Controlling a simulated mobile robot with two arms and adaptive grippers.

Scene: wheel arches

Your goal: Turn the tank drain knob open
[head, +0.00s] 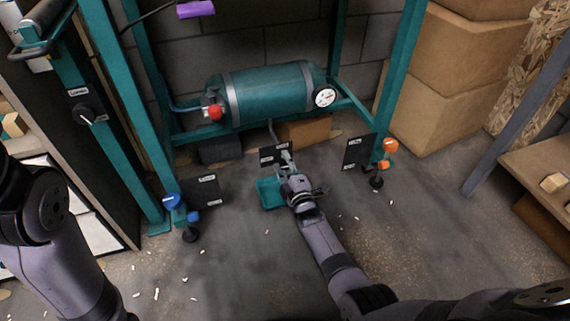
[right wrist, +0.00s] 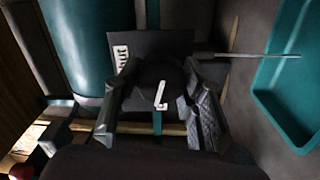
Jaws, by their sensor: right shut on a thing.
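The teal tank (head: 268,92) lies sideways in the teal frame, with a round gauge on its right end. Below it is a small black label plate (head: 267,155), which also shows in the right wrist view (right wrist: 150,43). In that view the black drain knob (right wrist: 172,76) with a white mark sits before the plate. The mark runs nearly up and down, leaning slightly right at the top. My right gripper (head: 287,160) reaches under the tank and is shut on the knob, one finger on each side. My left arm shows at the lower left; its gripper is out of view.
A teal tray (head: 265,194) lies on the floor under my right gripper. A red knob (head: 215,112) is at the tank's left end. Blue (head: 172,201) and orange (head: 390,145) valve handles stand at the frame's feet. Cardboard boxes (head: 440,105) are stacked right.

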